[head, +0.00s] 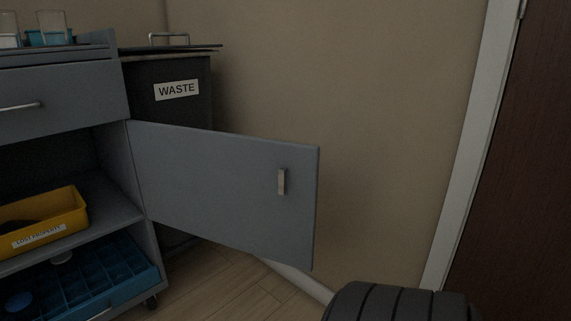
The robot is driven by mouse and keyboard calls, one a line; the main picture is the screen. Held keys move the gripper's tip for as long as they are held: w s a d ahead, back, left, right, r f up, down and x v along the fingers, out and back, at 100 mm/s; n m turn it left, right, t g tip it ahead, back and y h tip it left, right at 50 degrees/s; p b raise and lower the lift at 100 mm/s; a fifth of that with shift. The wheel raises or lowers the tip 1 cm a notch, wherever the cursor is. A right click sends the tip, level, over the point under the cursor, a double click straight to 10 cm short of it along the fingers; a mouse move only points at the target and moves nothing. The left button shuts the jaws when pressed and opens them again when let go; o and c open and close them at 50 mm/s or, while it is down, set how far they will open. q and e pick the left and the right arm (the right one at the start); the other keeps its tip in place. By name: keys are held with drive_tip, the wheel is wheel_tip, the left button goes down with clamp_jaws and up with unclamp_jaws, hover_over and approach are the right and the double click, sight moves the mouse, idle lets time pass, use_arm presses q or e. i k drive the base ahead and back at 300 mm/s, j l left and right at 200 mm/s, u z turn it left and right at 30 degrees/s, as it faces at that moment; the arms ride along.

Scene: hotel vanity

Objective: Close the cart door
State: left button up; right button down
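The cart door (220,190) is a grey panel standing wide open. It is hinged on the right side of the grey cart (62,98) and swings out to the right. A small metal handle (282,182) sits near its free edge. The open compartment shows a yellow bin (70,213) with a label on the upper shelf and a blue divided tray (110,276) below. Neither of my grippers is in view.
A dark waste bin (180,110) with a "WASTE" label stands behind the door, beside the cart. A closed drawer (70,98) is above the compartment. Glasses (53,27) stand on top. A beige wall (370,110) and a brown room door (530,190) are to the right.

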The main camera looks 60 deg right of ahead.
sight(221, 188)
drive_tip(key=k, duration=0.95)
